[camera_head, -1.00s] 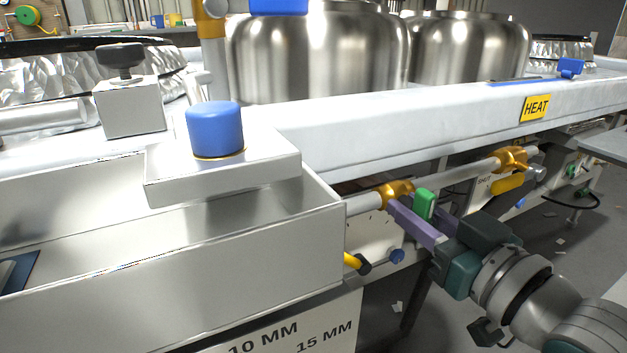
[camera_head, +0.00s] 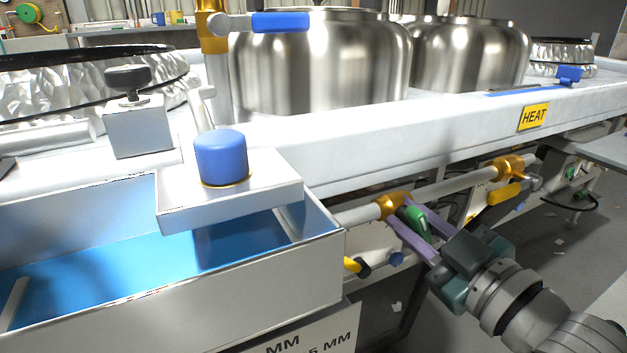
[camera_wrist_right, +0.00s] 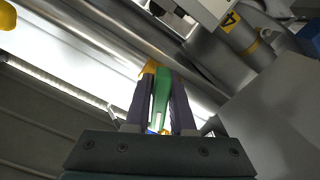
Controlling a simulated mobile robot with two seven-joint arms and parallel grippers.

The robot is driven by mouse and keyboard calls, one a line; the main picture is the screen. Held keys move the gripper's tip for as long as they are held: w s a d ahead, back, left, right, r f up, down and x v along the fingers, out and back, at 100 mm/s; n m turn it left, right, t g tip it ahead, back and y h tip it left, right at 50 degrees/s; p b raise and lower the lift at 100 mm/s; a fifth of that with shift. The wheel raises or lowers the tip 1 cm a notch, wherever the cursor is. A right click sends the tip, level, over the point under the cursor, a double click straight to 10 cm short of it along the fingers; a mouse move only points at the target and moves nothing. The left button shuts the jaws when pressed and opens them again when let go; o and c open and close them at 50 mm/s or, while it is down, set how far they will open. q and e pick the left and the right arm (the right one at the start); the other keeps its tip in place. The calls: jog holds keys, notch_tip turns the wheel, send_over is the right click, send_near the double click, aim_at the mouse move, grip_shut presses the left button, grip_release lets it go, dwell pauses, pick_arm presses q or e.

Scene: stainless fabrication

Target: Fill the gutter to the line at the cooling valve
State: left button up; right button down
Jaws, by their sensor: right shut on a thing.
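The gutter (camera_head: 150,310) is a grey metal trough at the lower left of the head view. Blue liquid (camera_head: 130,262) lies in it, below the rim. I cannot make out a fill line. The cooling valve, with a green handle (camera_head: 419,226) and brass body (camera_head: 391,204), sits on a pipe right of the gutter. My right gripper (camera_head: 409,223) is shut on the green handle, with its purple fingers either side. The handle (camera_wrist_right: 161,98) also shows between the fingers in the right wrist view. My left gripper is not in view.
A blue knob (camera_head: 221,157) stands on a block over the gutter's far end. A yellow-handled valve (camera_head: 503,192) is farther along the pipe. A yellow HEAT label (camera_head: 533,116) marks the bench edge. Steel vessels (camera_head: 318,60) stand behind.

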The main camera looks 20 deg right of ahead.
aim_at(427, 233)
jog(key=shift+n, duration=0.6)
jog(key=c, duration=0.8)
grip_release()
jog(key=shift+c, duration=0.2)
jog(key=shift+s, duration=0.2)
jog(key=s+p, duration=0.1)
jog(key=s, duration=0.4)
jog(key=s+p, duration=0.1)
jog(key=s, duration=0.2)
jog(key=shift+s+d+p, duration=0.35)
jog(key=shift+d, duration=0.05)
jog(key=shift+s, duration=0.4)
